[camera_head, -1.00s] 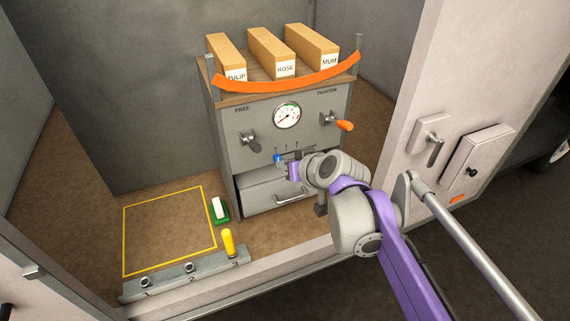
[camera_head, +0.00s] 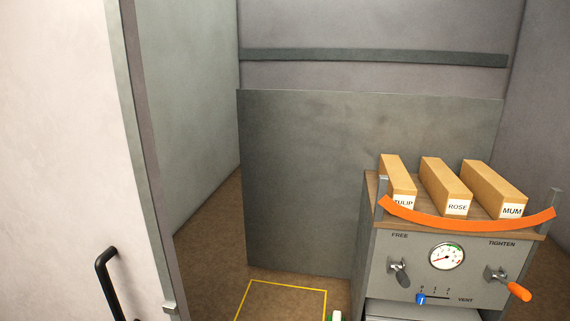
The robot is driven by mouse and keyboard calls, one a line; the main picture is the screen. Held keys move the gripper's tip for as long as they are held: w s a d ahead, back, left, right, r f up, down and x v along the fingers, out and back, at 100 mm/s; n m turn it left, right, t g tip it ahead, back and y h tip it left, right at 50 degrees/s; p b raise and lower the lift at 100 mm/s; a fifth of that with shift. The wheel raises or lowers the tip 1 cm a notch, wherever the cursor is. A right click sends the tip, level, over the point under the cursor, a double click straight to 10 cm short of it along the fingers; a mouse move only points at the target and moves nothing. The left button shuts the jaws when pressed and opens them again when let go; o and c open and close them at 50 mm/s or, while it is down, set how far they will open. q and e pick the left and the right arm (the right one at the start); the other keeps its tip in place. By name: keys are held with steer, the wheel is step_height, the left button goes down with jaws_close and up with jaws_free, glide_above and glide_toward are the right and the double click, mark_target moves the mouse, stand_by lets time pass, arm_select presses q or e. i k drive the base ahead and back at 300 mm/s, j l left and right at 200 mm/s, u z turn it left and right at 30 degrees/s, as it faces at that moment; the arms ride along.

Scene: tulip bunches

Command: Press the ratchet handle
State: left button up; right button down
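The ratchet handle with an orange grip (camera_head: 519,291) sits on the right of the grey cabinet front (camera_head: 390,250), under the word TIGHTEN. It points down and to the right. A plain grey lever (camera_head: 399,273) sits on the left under FREE. A round gauge (camera_head: 446,256) is between them. A blue slider knob (camera_head: 421,299) is at the left end of a scale marked VENT. Neither of my grippers shows in this view.
Boxes labelled TULIP (camera_head: 398,182), ROSE (camera_head: 446,187) and MUM (camera_head: 493,190) stand on the cabinet top behind an orange curved bar (camera_head: 465,223). A yellow floor outline (camera_head: 287,285) lies left of the cabinet. A door with a black handle (camera_head: 107,280) is at far left.

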mark_target(518, 290)
steer(key=z, duration=1.75)
